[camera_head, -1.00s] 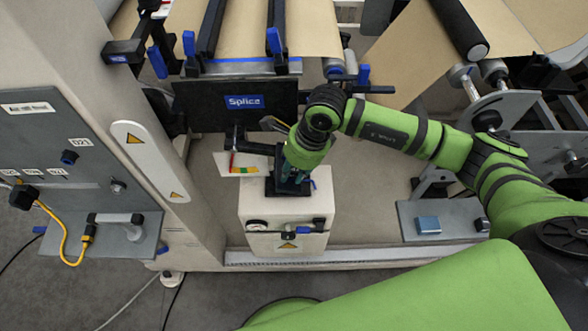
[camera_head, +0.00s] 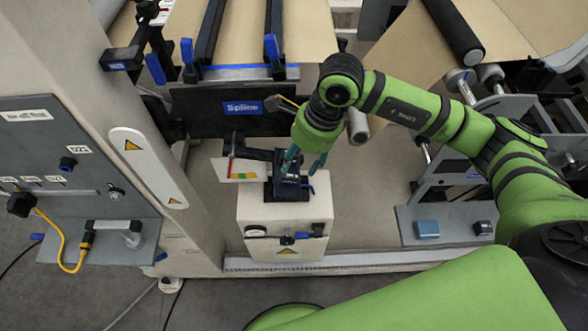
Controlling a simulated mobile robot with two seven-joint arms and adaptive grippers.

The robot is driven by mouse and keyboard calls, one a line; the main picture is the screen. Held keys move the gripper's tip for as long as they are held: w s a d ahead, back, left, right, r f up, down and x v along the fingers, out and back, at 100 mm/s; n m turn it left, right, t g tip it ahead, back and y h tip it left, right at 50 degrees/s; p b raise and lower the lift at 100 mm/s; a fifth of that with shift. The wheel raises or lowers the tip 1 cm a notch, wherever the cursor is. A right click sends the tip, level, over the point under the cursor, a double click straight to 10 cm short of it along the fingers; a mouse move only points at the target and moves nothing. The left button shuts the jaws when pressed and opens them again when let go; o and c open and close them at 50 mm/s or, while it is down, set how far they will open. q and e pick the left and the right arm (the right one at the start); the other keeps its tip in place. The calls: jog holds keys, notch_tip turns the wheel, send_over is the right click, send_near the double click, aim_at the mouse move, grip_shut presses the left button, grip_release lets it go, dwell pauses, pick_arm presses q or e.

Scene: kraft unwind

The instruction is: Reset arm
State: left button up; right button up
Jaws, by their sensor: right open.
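My right arm, green with dark bands, comes in from the right. Its right gripper (camera_head: 303,162) points down with its teal fingers apart, just above and beside a dark blue-black fixture (camera_head: 287,187). This fixture stands on top of a white box-shaped unit (camera_head: 285,215). Nothing shows between the fingers, though the view there is small. My left gripper is not in view.
A black panel labelled Splice (camera_head: 242,108) stands behind the fixture. A white card with coloured bars (camera_head: 238,171) is at its left. A grey control panel (camera_head: 60,150) with a yellow cable is at the left. Brown kraft paper (camera_head: 310,30) and rollers are behind.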

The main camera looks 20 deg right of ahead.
jog(key=shift+v, duration=2.3)
